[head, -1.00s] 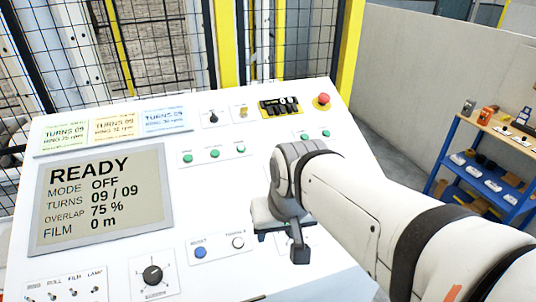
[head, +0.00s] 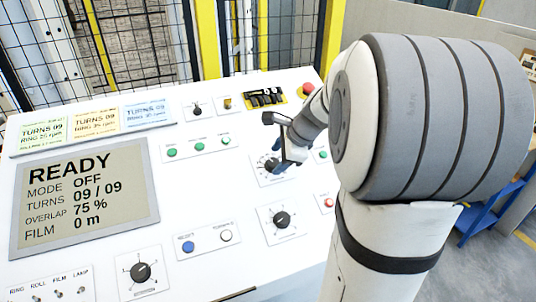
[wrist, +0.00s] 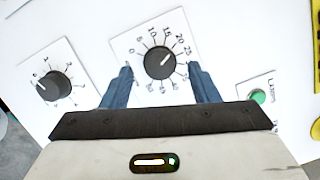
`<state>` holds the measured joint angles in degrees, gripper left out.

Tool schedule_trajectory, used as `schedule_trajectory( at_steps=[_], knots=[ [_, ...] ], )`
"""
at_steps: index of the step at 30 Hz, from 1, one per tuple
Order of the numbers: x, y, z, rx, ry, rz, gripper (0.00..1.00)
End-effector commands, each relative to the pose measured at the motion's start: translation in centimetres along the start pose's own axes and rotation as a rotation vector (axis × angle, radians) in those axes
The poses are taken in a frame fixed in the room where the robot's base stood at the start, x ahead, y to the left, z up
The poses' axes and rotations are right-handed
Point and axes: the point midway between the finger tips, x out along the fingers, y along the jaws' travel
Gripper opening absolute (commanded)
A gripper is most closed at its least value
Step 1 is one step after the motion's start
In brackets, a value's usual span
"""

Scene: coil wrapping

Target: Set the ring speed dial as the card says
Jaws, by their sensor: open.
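A dark round dial (wrist: 160,62) on a white numbered plate shows in the wrist view, its scale marked 0, 5, 10, 15, 20, 25 and on. Its pale pointer line leans to the upper right; the exact value is unclear. My gripper (wrist: 161,72) is open, one blue-grey finger on each side of the dial; contact cannot be told. In the head view my gripper (head: 276,143) is at the partly hidden dial (head: 271,165). Three cards stand at the panel's back left: green (head: 42,132), yellow (head: 96,123) and blue (head: 148,116). Each reads TURNS 09 above a small, blurred RING rpm line.
The display (head: 85,196) reads READY, MODE OFF. Another dial (head: 282,219) sits nearer, and a further one (head: 141,271) at front left.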

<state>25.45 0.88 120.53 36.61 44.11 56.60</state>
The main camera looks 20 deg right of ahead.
Motion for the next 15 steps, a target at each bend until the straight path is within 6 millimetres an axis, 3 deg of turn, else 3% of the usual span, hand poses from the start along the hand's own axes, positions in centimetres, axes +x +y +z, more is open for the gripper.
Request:
schedule_trajectory(
  at_steps=[6,15],
  knots=[
    [2.0,0.0,0.1,-0.003,0.0,0.001,0.55],
    [2.2,0.0,0.1,-0.004,0.0,0.0,0.53]
  ],
)
